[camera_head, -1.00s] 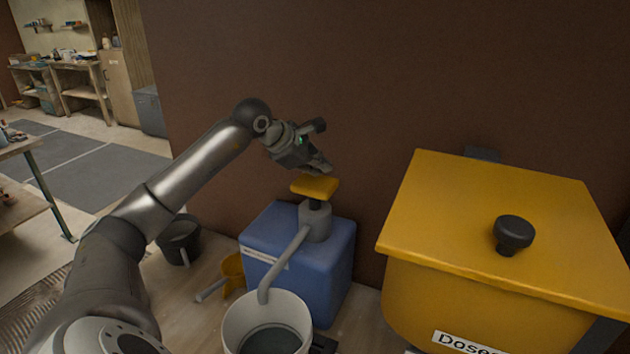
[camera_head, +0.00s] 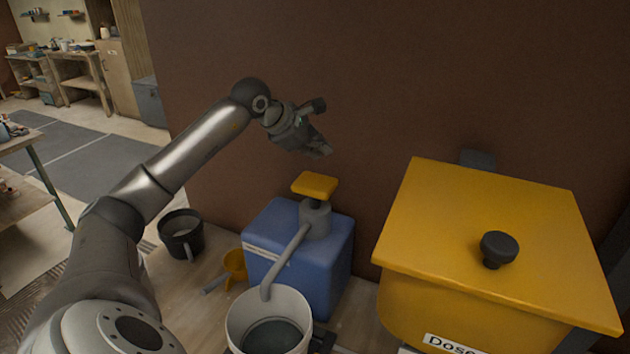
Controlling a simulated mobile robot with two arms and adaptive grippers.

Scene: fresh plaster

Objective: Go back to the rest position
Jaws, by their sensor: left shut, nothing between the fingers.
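My left arm reaches in from the left side of the head view. My left gripper (camera_head: 322,149) is shut and empty, raised in front of the brown wall. It hangs above the yellow push-plate (camera_head: 315,186) of a pump, with a clear gap between them. The pump sits on a blue canister (camera_head: 331,255), and its grey spout runs down to a white bucket (camera_head: 237,322) with dark contents. My right gripper is not in view.
A yellow lidded bin (camera_head: 440,215) with a black knob stands to the right. A black bucket (camera_head: 183,237) and a yellow scoop (camera_head: 236,267) are left of the canister. A table (camera_head: 25,145) is at the far left. Space above the bin is free.

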